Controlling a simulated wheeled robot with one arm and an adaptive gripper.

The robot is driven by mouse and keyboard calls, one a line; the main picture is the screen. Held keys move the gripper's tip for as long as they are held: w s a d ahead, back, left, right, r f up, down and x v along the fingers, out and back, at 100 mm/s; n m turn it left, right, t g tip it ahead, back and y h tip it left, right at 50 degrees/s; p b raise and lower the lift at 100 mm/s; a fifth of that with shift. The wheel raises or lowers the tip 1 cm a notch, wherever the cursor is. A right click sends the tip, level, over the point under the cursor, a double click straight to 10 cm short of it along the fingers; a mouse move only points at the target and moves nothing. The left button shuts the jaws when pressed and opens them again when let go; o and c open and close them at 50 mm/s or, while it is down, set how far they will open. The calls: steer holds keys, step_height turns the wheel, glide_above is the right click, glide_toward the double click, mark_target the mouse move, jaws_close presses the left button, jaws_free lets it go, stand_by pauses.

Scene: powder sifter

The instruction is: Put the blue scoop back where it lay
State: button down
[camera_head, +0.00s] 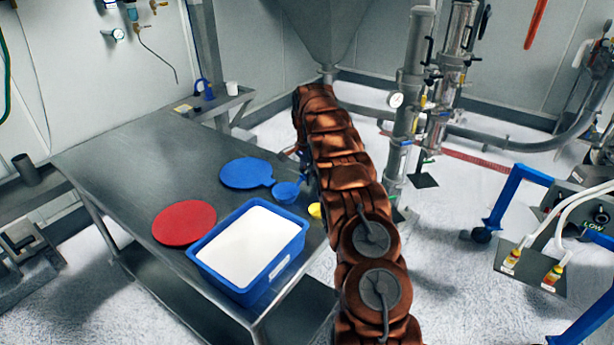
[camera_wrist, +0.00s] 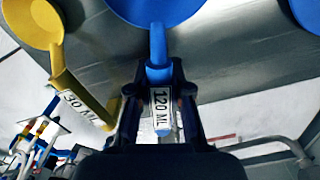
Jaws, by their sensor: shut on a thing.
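The blue scoop (camera_head: 287,192) shows in the head view at the right edge of the metal table, just beside my arm. In the wrist view, my gripper (camera_wrist: 158,98) is shut on the scoop's handle (camera_wrist: 157,73), which bears a "120 ML" label. Its blue bowl (camera_wrist: 165,10) points away from me at the top of the picture. I cannot tell whether the scoop touches the table. In the head view my arm hides the gripper.
The table (camera_head: 130,165) also holds a blue disc with a handle (camera_head: 245,173), a red disc (camera_head: 184,222) and a blue tub (camera_head: 300,241) of white powder. A yellow scoop (camera_head: 315,210), marked "30 ML" in the wrist view (camera_wrist: 32,22), lies close by. The table's left part is bare.

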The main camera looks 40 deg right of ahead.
steer(key=c, duration=1)
jaws_free()
